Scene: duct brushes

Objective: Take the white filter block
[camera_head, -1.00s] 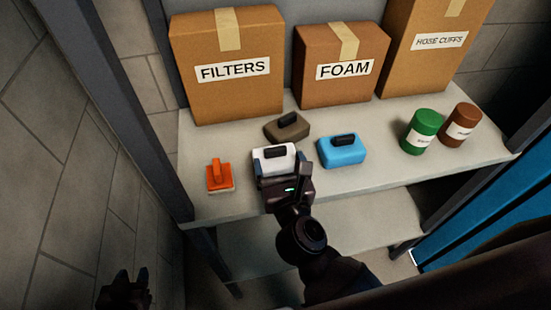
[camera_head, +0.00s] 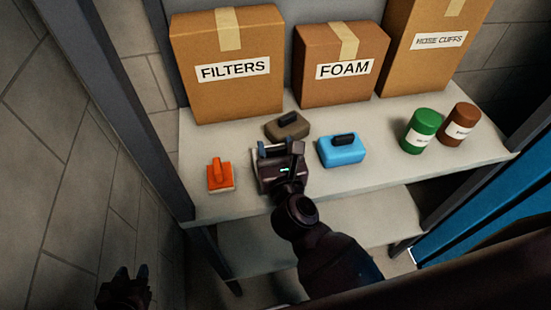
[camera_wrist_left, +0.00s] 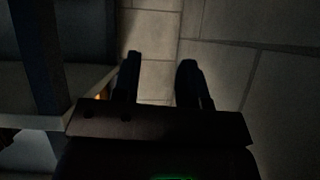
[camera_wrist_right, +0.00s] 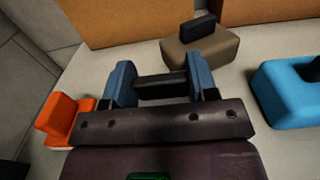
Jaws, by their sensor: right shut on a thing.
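My right gripper (camera_head: 279,152) is over the shelf where the white filter block shows in the earlier head view. In the right wrist view, its blue fingertips (camera_wrist_right: 162,82) are at the two ends of a black handle (camera_wrist_right: 163,88), shut on it. The white body under the handle is hidden by the gripper in both views. I cannot tell whether the block is clear of the shelf. My left gripper (camera_head: 126,282) is low at the left, away from the shelf. In the left wrist view its fingers (camera_wrist_left: 160,80) are apart with nothing between them.
An orange block (camera_head: 220,176) is left of the right gripper, a brown block (camera_head: 287,127) behind it and a blue block (camera_head: 342,151) right. Boxes marked FILTERS (camera_head: 230,95) and FOAM (camera_head: 340,90) stand at the back. Green (camera_head: 421,131) and brown (camera_head: 459,125) canisters stand right.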

